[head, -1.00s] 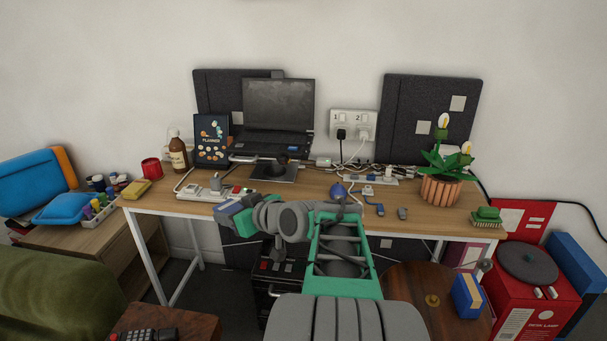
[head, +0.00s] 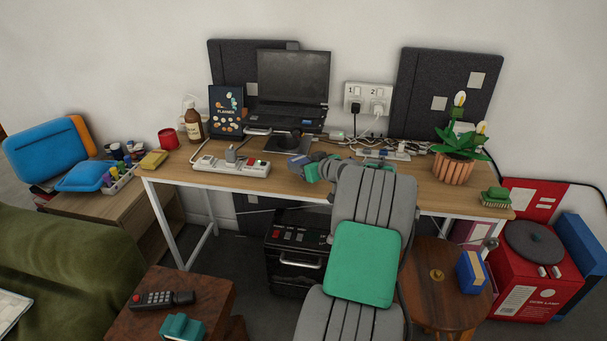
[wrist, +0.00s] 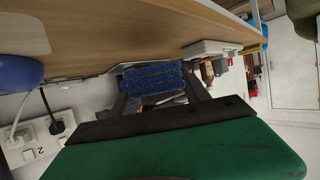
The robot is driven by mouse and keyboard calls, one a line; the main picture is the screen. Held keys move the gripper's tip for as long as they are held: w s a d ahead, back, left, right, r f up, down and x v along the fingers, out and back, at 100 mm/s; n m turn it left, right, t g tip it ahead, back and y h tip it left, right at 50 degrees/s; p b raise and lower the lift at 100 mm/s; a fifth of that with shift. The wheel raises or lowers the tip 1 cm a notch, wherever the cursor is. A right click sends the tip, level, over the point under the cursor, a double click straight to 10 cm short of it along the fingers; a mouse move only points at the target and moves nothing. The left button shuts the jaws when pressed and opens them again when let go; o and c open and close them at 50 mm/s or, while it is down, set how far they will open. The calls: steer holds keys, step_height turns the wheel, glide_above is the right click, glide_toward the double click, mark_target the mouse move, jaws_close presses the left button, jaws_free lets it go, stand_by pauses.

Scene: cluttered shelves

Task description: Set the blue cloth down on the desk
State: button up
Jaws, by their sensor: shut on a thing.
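The blue cloth (wrist: 152,84) is folded or bunched between the two dark fingers of my gripper (wrist: 160,88) in the wrist view. My gripper (head: 301,167) is shut on it. In the head view the gripper is small, over the middle of the desk (head: 425,185) in front of the laptop, with a little blue showing at its end. I cannot tell whether the cloth touches the desk.
A power strip (head: 232,164) lies left of the gripper. The laptop (head: 292,90) stands behind it, and a potted plant (head: 457,165) is at the right. A green brush (head: 495,197) sits at the right front corner. Bare wood shows between my arm and the plant.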

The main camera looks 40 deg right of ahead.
steer(key=shift+w+d+f, duration=0.2)
steer(key=shift+w+f, duration=0.05)
steer(key=shift+f, duration=0.1)
steer(key=shift+w+d+f+b, duration=0.1)
steer(key=shift+f+b, duration=0.4)
steer(key=shift+f, duration=1.4)
steer(key=o, duration=1.4)
steer(key=shift+r, duration=0.1)
steer(key=shift+c, duration=0.2)
